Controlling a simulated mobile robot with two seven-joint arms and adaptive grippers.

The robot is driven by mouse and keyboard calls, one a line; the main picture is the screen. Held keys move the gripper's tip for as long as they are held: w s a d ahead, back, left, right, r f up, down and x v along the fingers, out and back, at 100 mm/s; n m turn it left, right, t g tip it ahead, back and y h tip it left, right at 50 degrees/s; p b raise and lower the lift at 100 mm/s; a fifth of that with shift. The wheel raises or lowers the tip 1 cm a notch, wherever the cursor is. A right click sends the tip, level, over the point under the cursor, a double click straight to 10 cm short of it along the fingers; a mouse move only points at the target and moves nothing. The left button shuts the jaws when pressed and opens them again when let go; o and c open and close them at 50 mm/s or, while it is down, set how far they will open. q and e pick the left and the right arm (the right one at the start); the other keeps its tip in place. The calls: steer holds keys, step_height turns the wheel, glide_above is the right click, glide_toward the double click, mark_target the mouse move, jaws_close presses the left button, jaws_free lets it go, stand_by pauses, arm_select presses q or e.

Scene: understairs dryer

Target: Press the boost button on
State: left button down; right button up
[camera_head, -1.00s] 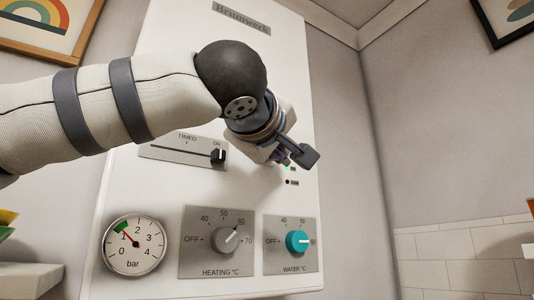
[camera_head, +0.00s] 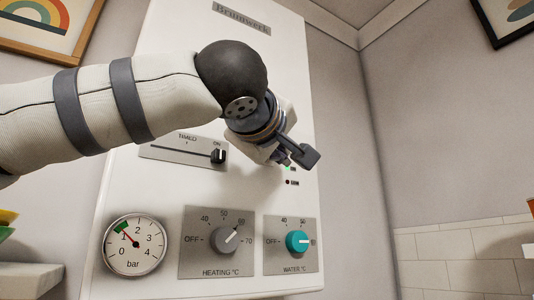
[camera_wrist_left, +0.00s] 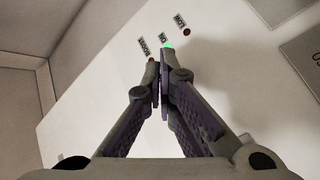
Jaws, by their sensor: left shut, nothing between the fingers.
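The white boiler casing (camera_head: 170,60) fills the middle of the head view. My left gripper (camera_head: 287,160) is shut and empty, with its fingertips close to the casing's right side, by the indicator lights. In the left wrist view the closed fingertips (camera_wrist_left: 158,64) are close to a small row of labelled lights. One is a lit green light (camera_wrist_left: 169,45), one an orange-brown dot (camera_wrist_left: 151,60) right at the fingertips, and one a dark reddish dot (camera_wrist_left: 187,31). I cannot read a boost label, and cannot tell whether the fingertips touch the panel. My right gripper is not in view.
Below are a pressure gauge (camera_head: 134,244), a grey heating knob (camera_head: 224,240) and a teal water knob (camera_head: 297,241). A timed slider (camera_head: 218,156) sits left of the gripper, with its handle at ON.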

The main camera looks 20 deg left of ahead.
arm_select(q)
steer(key=shift+w+a, duration=0.25)
steer(key=shift+a, duration=0.1)
steer(key=shift+w+a, duration=0.1)
stand_by(0.4)
steer(key=shift+s+d, duration=0.35)
steer(key=shift+d, duration=0.1)
steer(key=s+d, duration=0.3)
steer(key=d, duration=0.1)
steer(key=shift+s+d, duration=0.35)
steer(key=shift+d, duration=0.05)
stand_by(0.3)
